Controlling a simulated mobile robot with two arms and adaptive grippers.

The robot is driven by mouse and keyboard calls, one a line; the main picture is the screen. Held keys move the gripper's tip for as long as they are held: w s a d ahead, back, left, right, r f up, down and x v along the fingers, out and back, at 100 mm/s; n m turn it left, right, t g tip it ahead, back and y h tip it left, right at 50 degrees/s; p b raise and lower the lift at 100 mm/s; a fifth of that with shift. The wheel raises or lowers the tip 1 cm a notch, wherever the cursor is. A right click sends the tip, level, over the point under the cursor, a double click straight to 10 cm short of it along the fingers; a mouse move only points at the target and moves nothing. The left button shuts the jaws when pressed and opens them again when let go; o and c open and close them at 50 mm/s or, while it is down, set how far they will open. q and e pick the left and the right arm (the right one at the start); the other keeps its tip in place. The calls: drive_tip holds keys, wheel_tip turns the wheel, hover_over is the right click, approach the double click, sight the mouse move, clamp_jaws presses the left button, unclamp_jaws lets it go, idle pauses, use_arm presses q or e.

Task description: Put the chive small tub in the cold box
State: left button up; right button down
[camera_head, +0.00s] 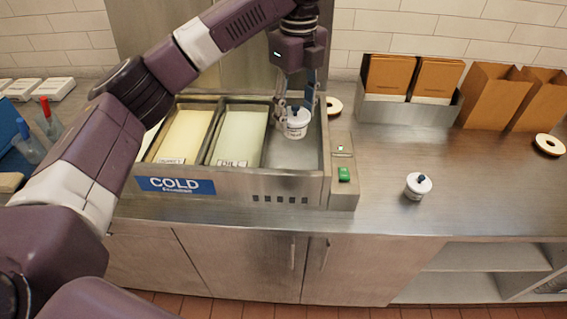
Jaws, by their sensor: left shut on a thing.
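My left gripper (296,98) points down over the right compartment of the cold box (230,187). It is shut on a small white tub (296,126) with a dark blue knob, held upright at or just above that compartment's bare metal floor; I cannot tell whether it touches. The print on its label is too small to read. Another small white tub (417,186) with a blue knob stands on the counter to the right of the cold box. My right gripper is not in view.
Two long tubs, one yellow (185,135) and one pale green (238,137), fill the compartments left of the held tub. A green button (343,174) sits beside the box. A metal bin with brown bags (409,105) stands at the back. The right counter (490,200) is mostly clear.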

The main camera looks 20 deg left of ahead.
use_arm(q)
wheel_tip(320, 180, down, 13)
drive_tip(key=shift+f+p, duration=0.1)
drive_tip(key=shift+p, duration=1.05)
wheel_tip(320, 180, down, 3)
drive_tip(key=shift+a+f+p, duration=0.1)
drive_tip(key=shift+a+p, duration=0.05)
drive_tip(key=shift+p, duration=0.25)
drive_tip(key=shift+f, duration=0.15)
drive_tip(key=o, duration=0.8)
drive_tip(key=shift+f, duration=0.1)
drive_tip(key=o, duration=0.4)
